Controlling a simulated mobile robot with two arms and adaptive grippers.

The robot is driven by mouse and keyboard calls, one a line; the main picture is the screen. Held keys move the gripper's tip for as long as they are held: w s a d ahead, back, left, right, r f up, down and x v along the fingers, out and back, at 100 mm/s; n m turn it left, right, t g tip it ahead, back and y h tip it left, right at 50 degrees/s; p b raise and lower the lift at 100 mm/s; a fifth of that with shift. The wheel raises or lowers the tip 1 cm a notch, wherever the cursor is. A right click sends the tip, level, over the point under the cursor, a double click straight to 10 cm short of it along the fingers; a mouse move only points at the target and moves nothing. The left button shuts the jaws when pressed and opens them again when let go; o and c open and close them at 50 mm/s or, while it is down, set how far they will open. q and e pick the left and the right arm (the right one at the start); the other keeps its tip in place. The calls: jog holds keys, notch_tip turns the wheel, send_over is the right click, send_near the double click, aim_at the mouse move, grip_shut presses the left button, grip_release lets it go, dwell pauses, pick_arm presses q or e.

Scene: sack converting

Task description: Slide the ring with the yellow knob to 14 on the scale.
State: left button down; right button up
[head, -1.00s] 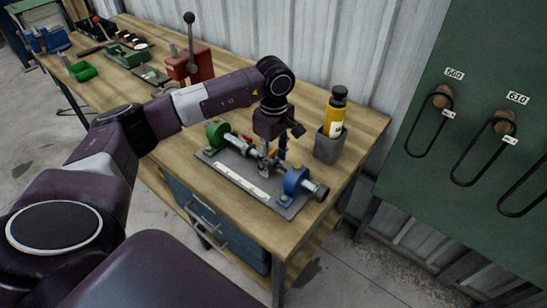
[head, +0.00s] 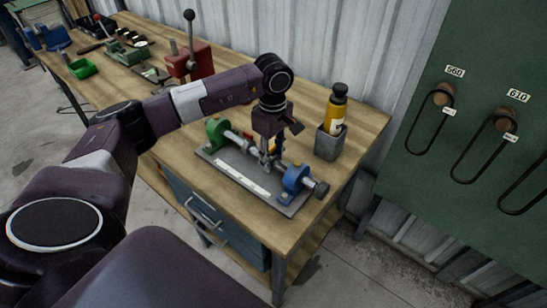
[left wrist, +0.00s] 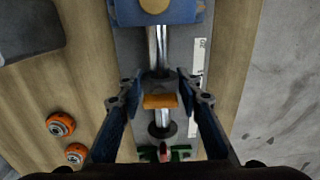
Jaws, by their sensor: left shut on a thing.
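My left gripper (head: 267,160) reaches down to the shaft of the fixture on the bench. In the left wrist view its two fingers (left wrist: 160,92) stand on either side of the ring with the yellow knob (left wrist: 160,101) and are shut on it. The ring sits around the bright shaft (left wrist: 157,50), between the blue support (head: 295,178) and the green support (head: 217,131). The white scale strip (head: 242,176) lies along the fixture's grey base plate; it also shows in the left wrist view (left wrist: 199,65). My right gripper is out of view.
A grey holder (head: 327,146) with a yellow bottle (head: 335,108) stands right of the fixture. A red lever press (head: 190,62) stands farther back. Two orange round parts (left wrist: 60,124) lie on the bench. A green board (head: 470,130) with hanging loops is at right.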

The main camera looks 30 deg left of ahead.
pick_arm(q)
jog(key=shift+w+a+f+b, duration=0.15)
jog(key=shift+a+b, duration=0.4)
jog(key=shift+a, duration=0.55)
jog(key=shift+a+r, duration=0.2)
jog(key=c, duration=1.4)
grip_release()
jog(key=shift+r, duration=0.3)
notch_tip(320, 180, up, 11)
jog(key=shift+r, duration=0.2)
jog(key=shift+f, duration=0.1)
